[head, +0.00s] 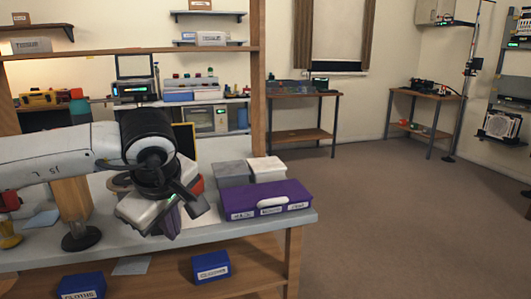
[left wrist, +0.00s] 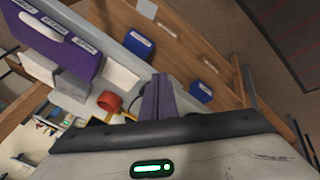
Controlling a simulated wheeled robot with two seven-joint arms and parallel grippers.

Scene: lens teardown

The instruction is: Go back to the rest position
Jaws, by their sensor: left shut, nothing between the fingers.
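My left arm comes in from the left in the head view and reaches over the workbench (head: 240,225). In the left wrist view the two fingers (left wrist: 157,97) show side by side, past the pale gripper body with a green light. My right gripper is in neither view.
A purple case (head: 268,199) lies to the right of my left gripper, with a grey box (head: 232,173) and a white box (head: 267,168) behind it. Blue bins (head: 211,267) sit on the lower shelf. The floor (head: 400,220) on the right is open.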

